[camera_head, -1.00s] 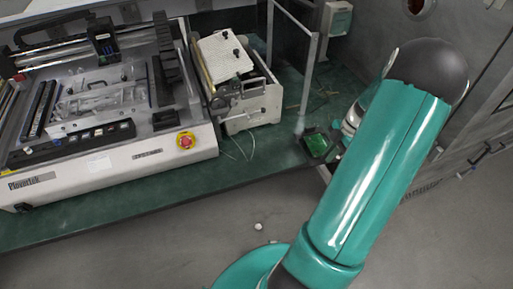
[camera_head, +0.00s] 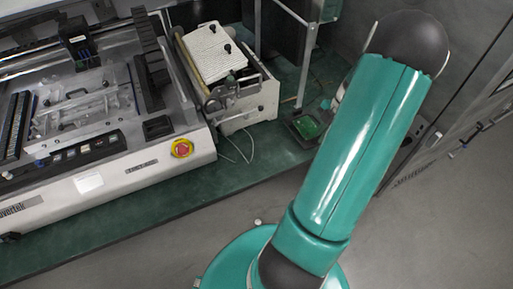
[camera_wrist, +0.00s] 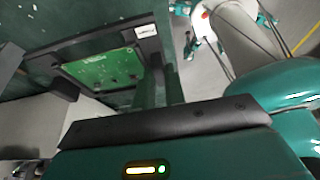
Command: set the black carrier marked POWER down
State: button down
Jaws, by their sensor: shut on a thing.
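The black carrier holds a green circuit board and shows in the wrist view (camera_wrist: 68,49), with a white label at its upper right corner that is too small to read. In the head view the carrier (camera_head: 293,128) is over the green bench top, near its front edge. My gripper (camera_wrist: 158,88) is shut on the carrier's near side. In the head view my gripper is mostly hidden behind my teal arm. I cannot tell whether the carrier's underside touches the bench.
A large white machine (camera_head: 100,180) with a red stop button (camera_head: 182,148) stands on the bench (camera_head: 200,191) at left. A smaller white device (camera_head: 248,100) and a metal post (camera_head: 306,65) are just beyond the carrier. Bare bench lies left of the carrier.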

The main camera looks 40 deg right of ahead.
jog(key=shift+w, duration=0.45)
jog(key=shift+w+a, duration=0.3)
jog(key=w+a, duration=0.1)
jog(key=a, duration=0.4)
jog(key=w+a, duration=0.2)
jog(key=a, duration=0.4)
jog(key=w+a, duration=0.1)
jog(key=a, duration=0.4)
jog(key=shift+w+a, duration=0.2)
jog(key=shift+a, duration=0.1)
jog(key=shift+f, duration=1.75)
jog(key=shift+f, duration=0.15)
jog(key=c, duration=1.5)
grip_release()
jog(key=shift+o, duration=0.2)
